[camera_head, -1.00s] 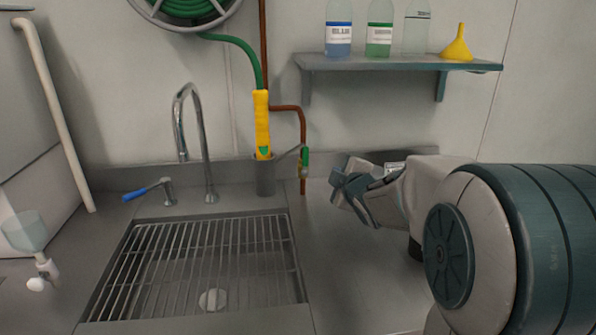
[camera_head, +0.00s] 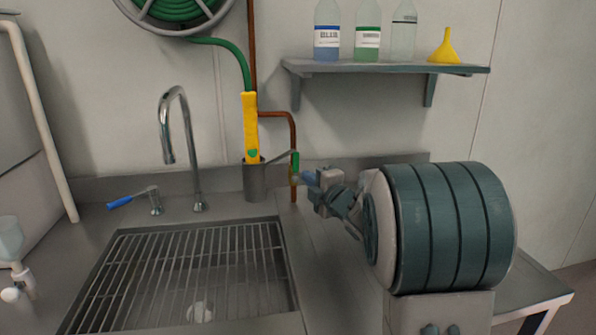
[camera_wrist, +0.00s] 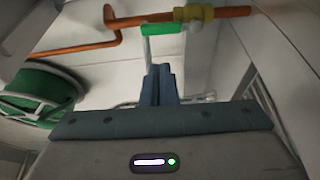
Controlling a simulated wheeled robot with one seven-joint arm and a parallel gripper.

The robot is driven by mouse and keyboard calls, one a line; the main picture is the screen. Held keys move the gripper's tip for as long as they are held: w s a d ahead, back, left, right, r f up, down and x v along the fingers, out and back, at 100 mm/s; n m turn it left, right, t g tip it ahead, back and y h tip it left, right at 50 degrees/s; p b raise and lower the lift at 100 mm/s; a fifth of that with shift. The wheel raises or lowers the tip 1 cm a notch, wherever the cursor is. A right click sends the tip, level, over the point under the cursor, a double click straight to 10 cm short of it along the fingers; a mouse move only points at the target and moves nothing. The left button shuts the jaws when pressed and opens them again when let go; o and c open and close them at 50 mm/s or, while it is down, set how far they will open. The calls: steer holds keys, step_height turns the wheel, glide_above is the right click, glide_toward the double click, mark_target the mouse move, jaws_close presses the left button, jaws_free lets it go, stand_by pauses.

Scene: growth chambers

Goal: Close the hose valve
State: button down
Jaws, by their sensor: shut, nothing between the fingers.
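The hose valve has a green lever handle (camera_head: 295,161) that stands upright beside the copper pipe (camera_head: 293,135), above the counter right of the sink. In the wrist view the green handle (camera_wrist: 164,29) lies just beyond my fingertips, below a brass valve body (camera_wrist: 193,13) on the copper pipe (camera_wrist: 90,46). My gripper (camera_head: 306,178) is shut and empty, close to the right of the valve. In the wrist view its blue fingers (camera_wrist: 160,72) are together and point at the handle. I cannot tell whether they touch it.
A yellow hose nozzle (camera_head: 250,128) stands in a grey holder (camera_head: 255,182) left of the valve. A faucet (camera_head: 190,150) rises behind the sink grate (camera_head: 190,270). A shelf (camera_head: 385,69) with bottles and a yellow funnel (camera_head: 445,47) hangs above. A hose reel (camera_head: 178,14) is at upper left.

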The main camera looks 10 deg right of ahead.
mark_target(296, 168)
steer(key=p+x, duration=0.1)
steer(key=x, duration=0.8)
steer(key=shift+w, duration=0.3)
steer(key=shift+a, duration=0.1)
steer(key=shift+b, duration=0.45)
